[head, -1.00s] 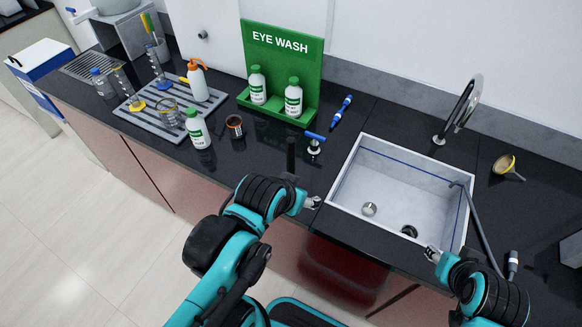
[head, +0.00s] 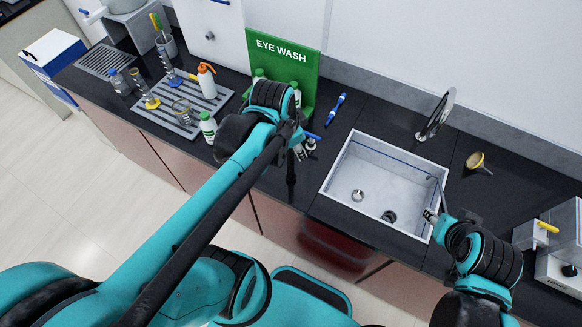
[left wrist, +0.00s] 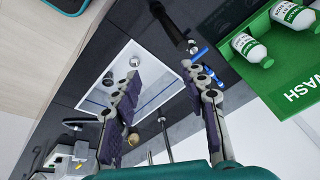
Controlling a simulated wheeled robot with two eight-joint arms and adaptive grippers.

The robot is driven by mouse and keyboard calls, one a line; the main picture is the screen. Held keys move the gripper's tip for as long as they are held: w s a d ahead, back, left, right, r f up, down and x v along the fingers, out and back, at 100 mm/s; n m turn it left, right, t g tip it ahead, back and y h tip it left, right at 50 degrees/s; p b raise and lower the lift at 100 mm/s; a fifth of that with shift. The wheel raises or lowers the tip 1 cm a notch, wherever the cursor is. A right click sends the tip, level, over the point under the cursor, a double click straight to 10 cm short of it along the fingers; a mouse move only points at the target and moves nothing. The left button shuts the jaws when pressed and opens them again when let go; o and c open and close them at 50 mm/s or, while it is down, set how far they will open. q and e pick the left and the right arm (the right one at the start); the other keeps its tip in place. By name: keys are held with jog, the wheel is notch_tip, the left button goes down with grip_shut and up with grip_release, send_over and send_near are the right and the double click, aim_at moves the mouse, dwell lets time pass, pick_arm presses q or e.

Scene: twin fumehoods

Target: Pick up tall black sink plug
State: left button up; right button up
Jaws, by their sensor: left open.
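The tall black sink plug (head: 291,178) stands upright near the front edge of the dark counter, left of the sink. In the left wrist view, the plug (left wrist: 168,24) shows as a dark cylinder beyond the fingertips, not between them. My left gripper (head: 299,149) is above the counter just behind the plug, near a small blue-handled tap (head: 312,137). In the left wrist view, my left gripper (left wrist: 163,78) is open and empty. My right gripper (head: 430,214) is at the sink's right rim; its finger opening is too small to tell.
The white sink (head: 340,192) has a silver round piece (head: 357,195) and a dark one (head: 389,216) inside. The green eye wash stand (head: 300,68) with bottles is behind my left arm.

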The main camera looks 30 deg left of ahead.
aim_at(293, 155)
pick_arm(q)
jog(key=w+a+f+m+g, duration=0.1)
jog(key=m, duration=0.1)
jog(key=w+a+f+m+g, duration=0.1)
jog(key=f+m, duration=0.1)
jog(key=w+a+f+m+g+h, duration=0.1)
jog(key=f+m, duration=0.1)
jog(key=shift+w+a+f+m, duration=0.1)
jog(key=shift+w+a+m, duration=0.2)
jog(key=shift+w+a, duration=0.1)
jog(key=shift+f, duration=0.35)
jog(key=f, duration=0.2)
jog(key=f+b, duration=0.1)
jog(key=f, duration=0.1)
jog(key=d+f, duration=0.1)
jog(key=f, duration=0.2)
jog(key=shift+w+f, duration=0.1)
jog(key=shift+w, duration=0.25)
grip_shut()
